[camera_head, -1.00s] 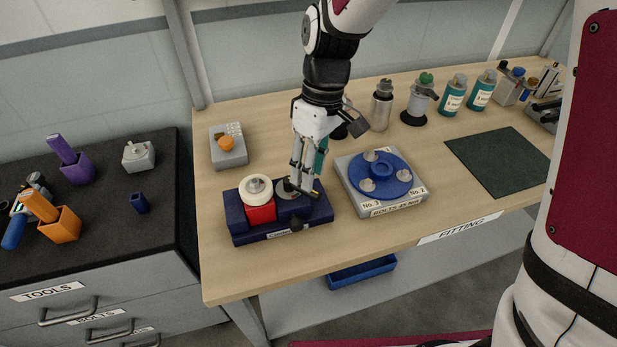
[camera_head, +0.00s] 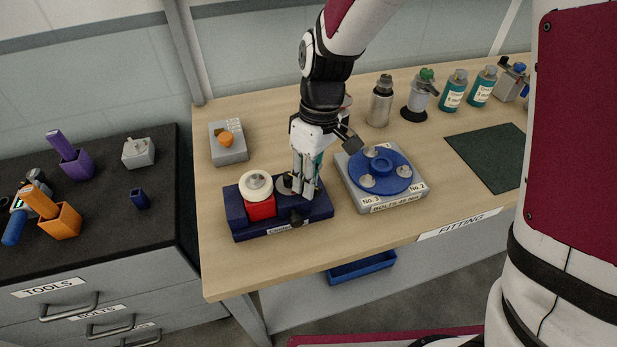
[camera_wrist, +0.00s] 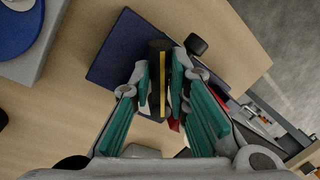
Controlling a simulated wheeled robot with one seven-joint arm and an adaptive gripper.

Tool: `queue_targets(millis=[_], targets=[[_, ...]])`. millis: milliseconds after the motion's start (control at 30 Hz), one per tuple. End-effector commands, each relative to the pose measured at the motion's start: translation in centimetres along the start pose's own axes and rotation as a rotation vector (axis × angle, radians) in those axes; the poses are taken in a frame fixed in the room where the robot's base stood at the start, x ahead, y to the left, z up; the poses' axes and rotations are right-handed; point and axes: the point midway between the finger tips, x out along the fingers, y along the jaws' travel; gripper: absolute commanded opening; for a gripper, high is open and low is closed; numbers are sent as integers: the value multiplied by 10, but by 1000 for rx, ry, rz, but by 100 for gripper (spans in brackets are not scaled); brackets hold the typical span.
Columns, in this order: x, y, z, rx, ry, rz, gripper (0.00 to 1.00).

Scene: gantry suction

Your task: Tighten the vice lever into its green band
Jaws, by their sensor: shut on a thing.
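The vice has a dark blue base (camera_head: 240,222) with a red block (camera_head: 261,209) and a white ring (camera_head: 256,182) on its left part. Its base also shows in the wrist view (camera_wrist: 112,55). My gripper (camera_head: 304,194) is over the right part of the vice, pointing down. In the wrist view its teal-padded fingers (camera_wrist: 160,90) are closed on a dark lever (camera_wrist: 158,47) with a yellow strip along it. I cannot make out the green band; fingers hide part of the vice.
A grey bolt fixture with a blue disc (camera_head: 386,172) stands close to the right of my gripper. A grey box with an orange knob (camera_head: 227,141) is behind the vice. Bottles stand along the back, and a dark green mat (camera_head: 487,158) lies right.

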Motion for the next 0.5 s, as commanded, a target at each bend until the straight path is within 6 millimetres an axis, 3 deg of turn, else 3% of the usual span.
queue_targets(millis=[500], targets=[[1,-7,0,160,33,0,0]])
